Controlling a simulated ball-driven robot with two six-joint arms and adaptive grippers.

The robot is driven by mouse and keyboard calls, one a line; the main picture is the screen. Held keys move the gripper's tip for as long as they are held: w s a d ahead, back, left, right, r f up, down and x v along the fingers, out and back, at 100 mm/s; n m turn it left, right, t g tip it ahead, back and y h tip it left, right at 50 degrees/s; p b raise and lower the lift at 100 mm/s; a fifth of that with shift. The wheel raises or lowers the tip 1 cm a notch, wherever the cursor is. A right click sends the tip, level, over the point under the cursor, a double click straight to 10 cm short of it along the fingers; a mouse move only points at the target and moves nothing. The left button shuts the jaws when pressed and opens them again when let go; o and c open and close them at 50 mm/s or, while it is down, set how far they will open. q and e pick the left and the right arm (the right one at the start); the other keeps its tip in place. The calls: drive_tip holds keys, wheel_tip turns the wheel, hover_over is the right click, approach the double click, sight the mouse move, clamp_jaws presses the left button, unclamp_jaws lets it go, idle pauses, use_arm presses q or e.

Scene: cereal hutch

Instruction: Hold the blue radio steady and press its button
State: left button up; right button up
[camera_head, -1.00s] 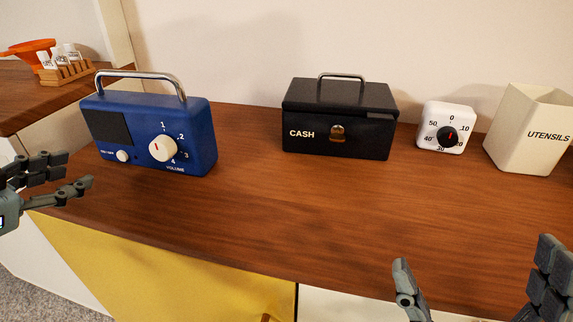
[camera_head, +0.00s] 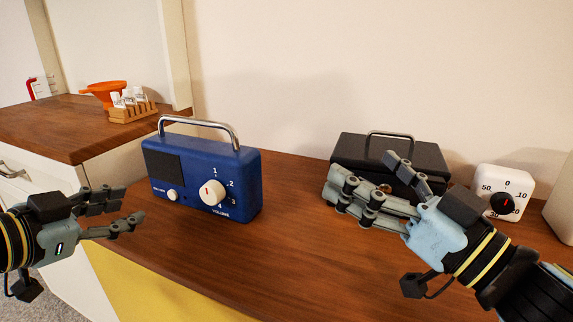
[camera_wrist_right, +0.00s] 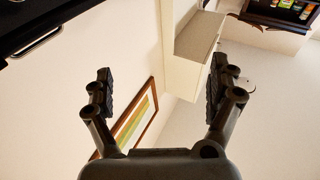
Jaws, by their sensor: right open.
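The blue radio (camera_head: 235,170) stands upright on the wooden counter in the head view, with a silver handle on top. Its front has a dark speaker panel, a large white volume knob (camera_head: 212,193) and a small white on/off button (camera_head: 172,195) at the lower left. My left gripper (camera_head: 131,207) is open and empty, to the left of the radio and apart from it. My right gripper (camera_head: 362,180) is to the right of the radio, in front of the cash box, open and empty. The right wrist view shows its fingers (camera_wrist_right: 160,95) spread with nothing between them.
A black cash box (camera_head: 345,150) stands behind my right gripper, partly hidden. A white timer (camera_head: 515,184) stands to its right. An orange funnel-like thing (camera_head: 104,92) and a spice rack (camera_head: 133,112) sit on the side counter. The counter between radio and right gripper is clear.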

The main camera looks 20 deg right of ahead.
drive_tip(key=w+a+n+g+y, duration=0.1)
drive_tip(key=w+a+n+y, duration=0.1)
drive_tip(key=n, duration=0.7)
drive_tip(key=w+a+n+g+y, duration=0.1)
drive_tip(key=w+a+n+y, duration=0.15)
drive_tip(key=n, duration=0.65)
drive_tip(key=n+g+y, duration=0.2)
drive_tip(key=n+g, duration=0.4)
drive_tip(key=n, duration=1.8)
approach(226, 149)
drive_tip(key=shift+s+d+f, duration=0.25)
drive_tip(key=shift+f, duration=0.35)
drive_tip(key=shift+w+a, duration=0.15)
drive_tip(key=shift+w, duration=0.05)
drive_tip(key=x, duration=1)
drive_tip(key=shift+w+a+r, duration=0.1)
drive_tip(key=shift+w+r, duration=0.05)
drive_tip(key=c, duration=1.7)
